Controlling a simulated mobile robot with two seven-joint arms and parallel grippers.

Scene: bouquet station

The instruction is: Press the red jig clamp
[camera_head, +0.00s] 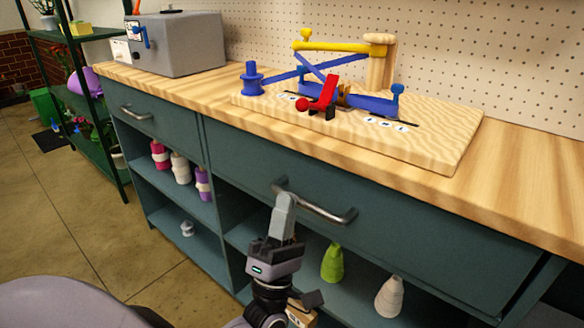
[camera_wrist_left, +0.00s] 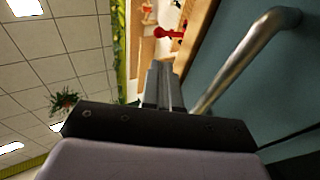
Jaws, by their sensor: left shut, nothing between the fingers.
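The red jig clamp (camera_head: 322,99) is a lever with a round red knob, on a wooden jig board (camera_head: 440,150) on the counter. Blue and yellow jig parts stand around it. In the left wrist view a red part with a round end (camera_wrist_left: 172,33) shows small at the top. My left gripper (camera_head: 284,200) is shut and empty. It is in front of the counter, below the clamp and clear of it, by the left end of the drawer handle (camera_head: 318,206). Whether it touches the handle I cannot tell. In the left wrist view its fingers (camera_wrist_left: 160,82) are together. My right gripper is not in view.
The wooden counter (camera_head: 540,185) has bare room right of the board. A grey box (camera_head: 180,45) stands at its left end. Open shelves below hold several coloured spools and cones. A pegboard (camera_head: 480,50) rises behind. A dark shelf rack stands at far left.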

